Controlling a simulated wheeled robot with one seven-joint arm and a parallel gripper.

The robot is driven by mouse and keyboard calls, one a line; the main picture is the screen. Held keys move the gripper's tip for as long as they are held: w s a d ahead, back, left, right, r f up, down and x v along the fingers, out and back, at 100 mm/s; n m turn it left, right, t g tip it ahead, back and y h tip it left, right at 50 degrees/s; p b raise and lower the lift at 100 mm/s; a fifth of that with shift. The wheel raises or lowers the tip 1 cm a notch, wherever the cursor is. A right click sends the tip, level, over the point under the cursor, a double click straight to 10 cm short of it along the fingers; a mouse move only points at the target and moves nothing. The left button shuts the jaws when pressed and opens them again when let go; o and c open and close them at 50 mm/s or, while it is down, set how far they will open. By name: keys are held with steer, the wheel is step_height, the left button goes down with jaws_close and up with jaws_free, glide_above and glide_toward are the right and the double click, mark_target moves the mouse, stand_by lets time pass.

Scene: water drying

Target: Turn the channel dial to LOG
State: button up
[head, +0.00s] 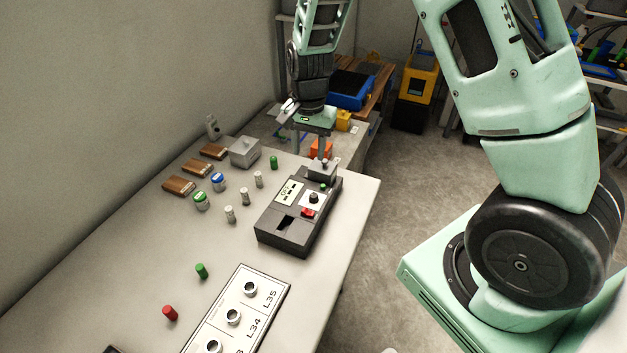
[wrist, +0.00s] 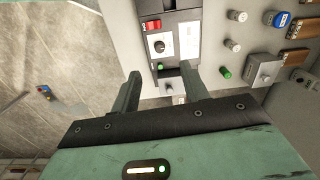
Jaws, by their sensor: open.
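A dark grey box-shaped device (head: 284,235) stands near the table's right edge. On its white plate sits a round black dial (head: 314,197), also in the wrist view (wrist: 158,46). The dial's markings, including any LOG position, are too small to read. My gripper (head: 322,154) is open over the device's far end, beyond the dial. In the wrist view my gripper (wrist: 164,82) has its two fingers on either side of a small grey block (wrist: 170,86) at that end. I cannot tell whether they touch it.
A red button (head: 307,212) and a pale label plate (head: 289,193) are beside the dial. Several small cylinders and a grey box (head: 245,152) stand to the left. A white panel (head: 226,328) labelled L34 and L35 lies in front.

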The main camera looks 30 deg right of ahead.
mark_target(314, 195)
steer(key=shift+m, duration=0.4)
steer(key=f+p, duration=0.1)
steer(key=f, duration=0.5)
steer(key=d+f+p, duration=0.1)
steer(key=f, duration=0.5)
steer(key=w+d+f+p, duration=0.1)
steer(key=f+p, duration=0.1)
steer(key=f, duration=0.4)
jaws_close()
